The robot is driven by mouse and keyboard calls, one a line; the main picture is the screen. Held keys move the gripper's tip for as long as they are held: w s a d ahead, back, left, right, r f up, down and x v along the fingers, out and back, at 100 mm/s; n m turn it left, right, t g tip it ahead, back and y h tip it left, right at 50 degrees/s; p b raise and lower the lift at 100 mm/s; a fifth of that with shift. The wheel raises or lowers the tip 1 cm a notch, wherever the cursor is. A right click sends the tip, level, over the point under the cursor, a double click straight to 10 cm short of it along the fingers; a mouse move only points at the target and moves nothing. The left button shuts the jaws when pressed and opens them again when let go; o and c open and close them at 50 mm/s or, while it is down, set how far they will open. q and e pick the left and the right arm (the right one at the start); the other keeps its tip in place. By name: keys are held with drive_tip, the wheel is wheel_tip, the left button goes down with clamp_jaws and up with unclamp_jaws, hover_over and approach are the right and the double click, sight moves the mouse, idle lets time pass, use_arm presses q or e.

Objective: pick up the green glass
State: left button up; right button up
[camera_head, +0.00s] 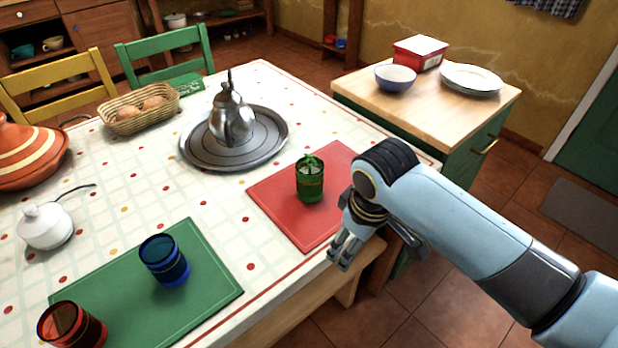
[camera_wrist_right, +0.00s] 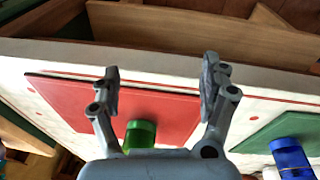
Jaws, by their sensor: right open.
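The green glass (camera_head: 310,180) stands upright on a red placemat (camera_head: 276,202) near the table's right edge, with green leaves in its top. My right gripper (camera_head: 343,254) is at the table's edge, in front and to the right of the glass, apart from it. In the right wrist view the gripper (camera_wrist_right: 160,85) is open and empty. The green glass (camera_wrist_right: 141,134) shows there low between the finger bases, partly hidden by the gripper body. My left gripper does not show.
A blue glass (camera_head: 164,262) and a red glass (camera_head: 72,326) stand on a green placemat (camera_head: 205,300). A metal teapot (camera_head: 231,120) stands on a round tray (camera_head: 200,156) behind the red placemat. A wooden-topped counter (camera_head: 430,108) is at the right.

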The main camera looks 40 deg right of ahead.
sight(309, 157)
drive_tip(key=w+r+n, duration=0.1)
drive_tip(key=w+r, duration=0.2)
drive_tip(key=w, duration=0.2)
drive_tip(key=w+r+n+g, duration=0.1)
drive_tip(key=w+r, duration=0.3)
drive_tip(key=w, duration=0.1)
drive_tip(key=w+r+n+p, duration=0.1)
drive_tip(key=w+r, duration=0.3)
drive_tip(key=w, duration=0.1)
drive_tip(key=shift+w+d+g+y, duration=0.35)
drive_tip(key=shift+w+g+y, duration=0.05)
wheel_tip(309, 157, down, 5)
drive_tip(key=shift+r, duration=0.2)
drive_tip(key=f, duration=0.3)
drive_tip(key=f+b, duration=0.1)
drive_tip(key=f, duration=0.1)
drive_tip(key=shift+w+d+f, duration=0.15)
drive_tip(key=shift+d+f, duration=0.1)
drive_tip(key=shift+f, duration=0.05)
drive_tip(key=c, duration=1.3)
drive_tip(key=shift+r, duration=0.1)
drive_tip(key=shift+c, duration=0.2)
